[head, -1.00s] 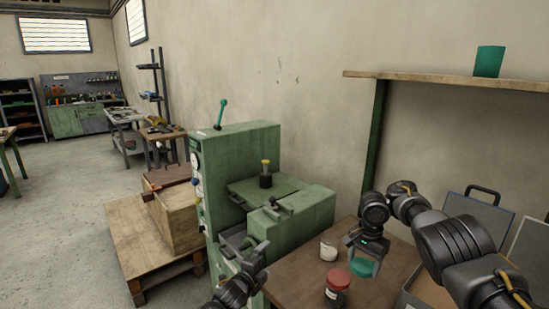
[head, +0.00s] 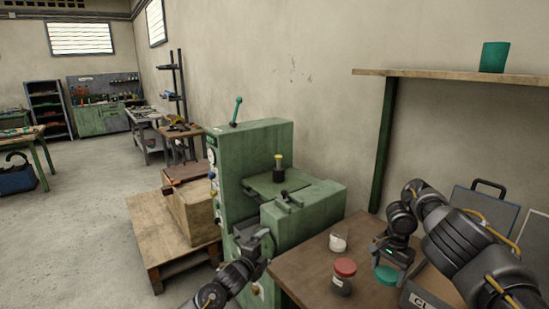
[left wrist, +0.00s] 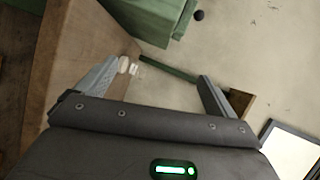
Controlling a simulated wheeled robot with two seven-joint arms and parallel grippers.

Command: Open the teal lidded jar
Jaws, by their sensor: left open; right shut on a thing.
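The teal lid (head: 386,275) shows at the table's right, under my right gripper (head: 390,262). My right gripper points down and is shut on it, a finger on each side. The body of the teal jar below the lid is hardly visible, so I cannot tell whether lid and jar are apart. My left gripper (head: 254,236) is open and empty, in front of the green machine and left of the table. Its spread fingers also show in the left wrist view (left wrist: 155,90), with nothing between them.
A red-lidded jar (head: 343,277) and a white jar (head: 338,241) stand on the brown table (head: 310,268), left of the teal lid. A labelled box (head: 428,292) is at the right. The green machine (head: 255,165) stands left of the table. A teal cup (head: 494,57) sits on the shelf (head: 450,80).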

